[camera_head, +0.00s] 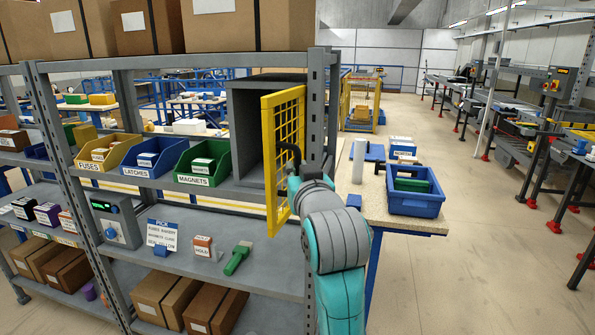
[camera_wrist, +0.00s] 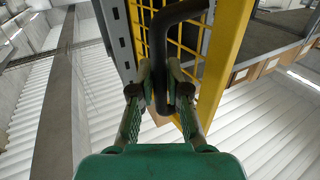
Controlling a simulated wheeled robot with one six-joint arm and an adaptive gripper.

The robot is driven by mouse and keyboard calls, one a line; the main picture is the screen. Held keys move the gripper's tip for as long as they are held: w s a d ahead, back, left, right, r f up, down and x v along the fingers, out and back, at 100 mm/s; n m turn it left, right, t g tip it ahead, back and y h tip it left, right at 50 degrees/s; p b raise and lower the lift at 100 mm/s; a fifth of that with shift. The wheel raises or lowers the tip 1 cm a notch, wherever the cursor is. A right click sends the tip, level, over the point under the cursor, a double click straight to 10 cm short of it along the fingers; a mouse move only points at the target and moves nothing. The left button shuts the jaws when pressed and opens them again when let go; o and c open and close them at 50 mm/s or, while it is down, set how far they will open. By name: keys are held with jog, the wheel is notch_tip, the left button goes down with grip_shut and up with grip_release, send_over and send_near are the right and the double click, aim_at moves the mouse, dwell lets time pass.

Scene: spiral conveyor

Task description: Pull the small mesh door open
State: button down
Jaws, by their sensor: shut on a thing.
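The small yellow mesh door (camera_head: 284,157) stands ajar on the front of a grey cabinet (camera_head: 243,150) on the shelf rack, and its frame swings outward. A dark opening shows behind it on the left. The black bar handle (camera_wrist: 162,50) is on the door face, and the yellow door frame (camera_wrist: 222,55) rises to its right in the wrist view. My gripper (camera_wrist: 160,90) is shut on the handle, with one finger on each side of it. In the head view my teal arm hides the gripper's fingers and part of the handle.
The grey rack post (camera_head: 316,120) stands close behind the door. Bins sit to the left, including the green magnets bin (camera_head: 200,163). A table with a blue tray (camera_head: 413,191) stands to the right of my arm. The floor (camera_head: 480,260) on the right is clear.

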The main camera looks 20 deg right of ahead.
jog(key=c, duration=1.1)
grip_release()
jog(key=shift+c, duration=0.2)
jog(key=s+a, duration=0.1)
jog(key=s, duration=0.6)
jog(key=shift+s, duration=0.2)
jog(key=shift+a, duration=0.1)
